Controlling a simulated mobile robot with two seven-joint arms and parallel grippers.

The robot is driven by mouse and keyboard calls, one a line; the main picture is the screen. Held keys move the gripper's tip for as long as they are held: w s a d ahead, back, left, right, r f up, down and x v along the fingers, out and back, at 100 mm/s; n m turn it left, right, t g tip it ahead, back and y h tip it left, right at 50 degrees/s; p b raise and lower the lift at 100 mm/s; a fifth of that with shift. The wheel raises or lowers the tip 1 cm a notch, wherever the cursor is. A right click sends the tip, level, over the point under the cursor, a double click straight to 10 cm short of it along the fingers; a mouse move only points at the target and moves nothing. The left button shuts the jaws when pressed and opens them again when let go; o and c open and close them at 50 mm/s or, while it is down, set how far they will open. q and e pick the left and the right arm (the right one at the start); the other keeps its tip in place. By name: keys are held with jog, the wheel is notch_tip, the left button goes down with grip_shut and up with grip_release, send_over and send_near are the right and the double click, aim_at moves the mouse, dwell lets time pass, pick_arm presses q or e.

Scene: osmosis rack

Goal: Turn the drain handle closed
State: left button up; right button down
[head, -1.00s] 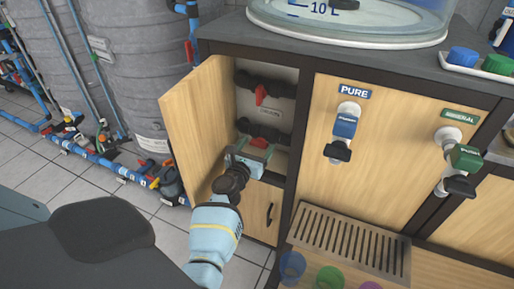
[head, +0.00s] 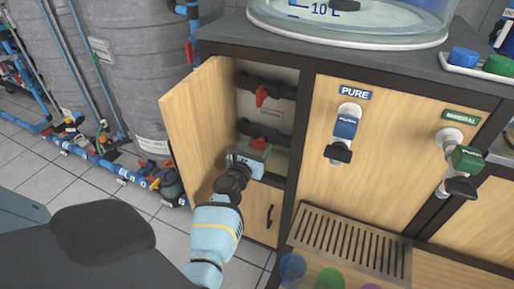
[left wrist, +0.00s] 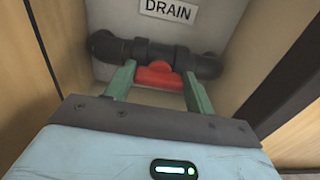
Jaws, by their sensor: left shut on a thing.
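The red drain handle (left wrist: 157,75) sits on a black horizontal pipe, below a white DRAIN label (left wrist: 167,10), inside the open cabinet. It lies roughly along the pipe in the left wrist view. My left gripper (left wrist: 158,90) has its two green fingers on either side of the handle and is shut on it. In the head view my left gripper (head: 255,152) reaches into the cabinet's lower part. It hides most of the drain handle there. My right gripper is not in view.
The wooden cabinet door (head: 200,125) stands open to the left of my arm. A second red valve handle (head: 261,95) is on the upper pipe. Blue PURE (head: 346,125) and green MINERAL (head: 466,158) taps are to the right, above a slatted grate (head: 350,238).

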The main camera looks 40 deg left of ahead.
pick_arm(q)
jog(key=m+b, duration=0.1)
jog(key=m, duration=0.2)
jog(key=shift+f, duration=0.1)
jog(key=m, duration=0.3)
jog(key=shift+d, duration=0.1)
jog(key=m, duration=0.2)
jog(key=shift+m, duration=0.4)
jog(key=m, duration=0.5)
jog(key=shift+d, duration=0.15)
jog(key=shift+f+m+p, duration=0.15)
jog(key=shift+m+p, duration=0.3)
jog(key=shift+m, duration=1.35)
jog(key=o, duration=1)
